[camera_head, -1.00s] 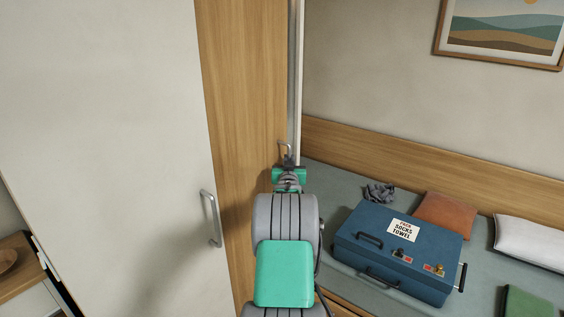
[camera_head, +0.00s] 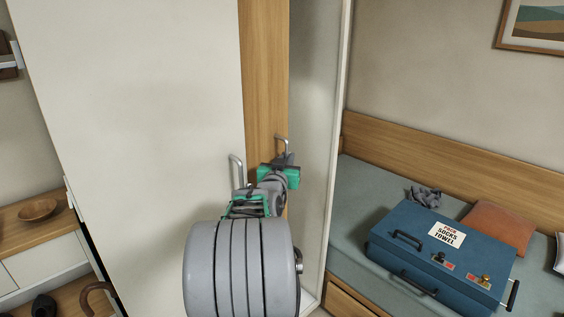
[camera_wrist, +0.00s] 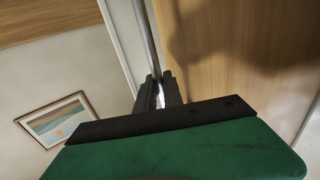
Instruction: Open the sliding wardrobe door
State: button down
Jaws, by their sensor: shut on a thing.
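The wood-faced sliding wardrobe door (camera_head: 264,70) stands partly behind the white door (camera_head: 150,120), with only a strip of it showing. To its right is a tall opening with a pale grey inside (camera_head: 312,130). The wooden door's metal bar handle (camera_head: 281,138) is near its right edge; the bar also shows in the wrist view (camera_wrist: 145,35). My gripper (camera_head: 287,159) is shut on this handle, and its dark fingers (camera_wrist: 158,92) close around the bar in the wrist view. The lower part of the wooden door is hidden by my arm.
The white door's own handle (camera_head: 237,170) is close to the left of my gripper. Right of the wardrobe frame (camera_head: 340,110) is a bed (camera_head: 365,180) with a blue case (camera_head: 440,255), a grey cloth and a brown cushion. A shelf with a bowl (camera_head: 38,209) is at far left.

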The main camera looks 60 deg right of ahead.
jog(key=c, duration=1.5)
grip_release()
jog(key=shift+a, duration=0.1)
jog(key=b+v, duration=0.1)
jog(key=v, duration=0.6)
jog(key=shift+s+a, duration=0.1)
jog(key=shift+a, duration=0.25)
